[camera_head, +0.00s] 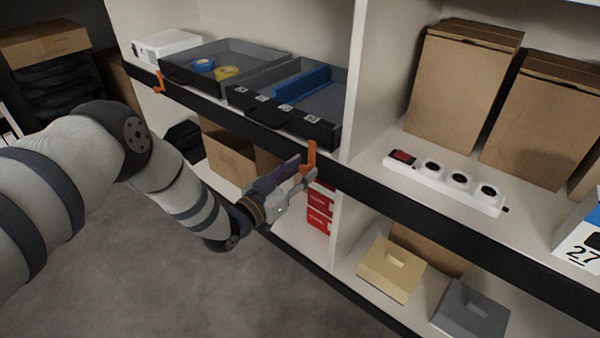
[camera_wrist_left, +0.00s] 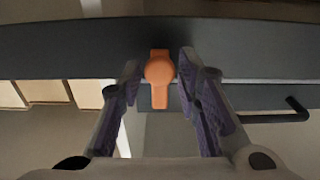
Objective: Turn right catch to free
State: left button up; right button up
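The right catch (camera_head: 311,157) is a small orange lever on the dark shelf edge, right of the drawers. It also shows in the left wrist view (camera_wrist_left: 159,73), its long axis about upright in that picture. My left gripper (camera_head: 303,167) is at this catch. In the left wrist view its two purple-padded fingers (camera_wrist_left: 159,62) are apart, one on each side of the catch. The right finger is nearer to it; I cannot tell whether it touches. Another orange catch (camera_head: 159,82) sits on the same edge at the far left. My right gripper is not in view.
Two grey drawers (camera_head: 268,123) with blue and yellow rolls and a blue divider stand on the shelf. A power strip (camera_head: 443,183) and tall cartons (camera_head: 458,87) are to the right. Red boxes (camera_head: 319,208) sit below the catch. Open floor lies at lower left.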

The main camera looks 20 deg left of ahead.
pick_arm(q)
grip_shut()
jog(key=shift+m, duration=0.3)
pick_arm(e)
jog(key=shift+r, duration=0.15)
pick_arm(q)
jog(key=m+p, duration=0.1)
jog(key=m, duration=0.2)
jog(key=shift+d+r+p, duration=0.1)
jog(key=shift+p, duration=0.25)
jog(key=m+p, duration=0.1)
jog(key=m, duration=0.3)
jog(key=shift+m, duration=0.3)
jog(key=m, duration=0.2)
jog(key=m+p, duration=0.1)
jog(key=m, duration=0.2)
jog(key=shift+s+f+p, duration=0.1)
jog(key=shift+f+p, duration=0.1)
jog(key=shift+p, duration=0.1)
jog(key=shift+f+m, duration=0.1)
jog(key=shift+m, duration=2.2)
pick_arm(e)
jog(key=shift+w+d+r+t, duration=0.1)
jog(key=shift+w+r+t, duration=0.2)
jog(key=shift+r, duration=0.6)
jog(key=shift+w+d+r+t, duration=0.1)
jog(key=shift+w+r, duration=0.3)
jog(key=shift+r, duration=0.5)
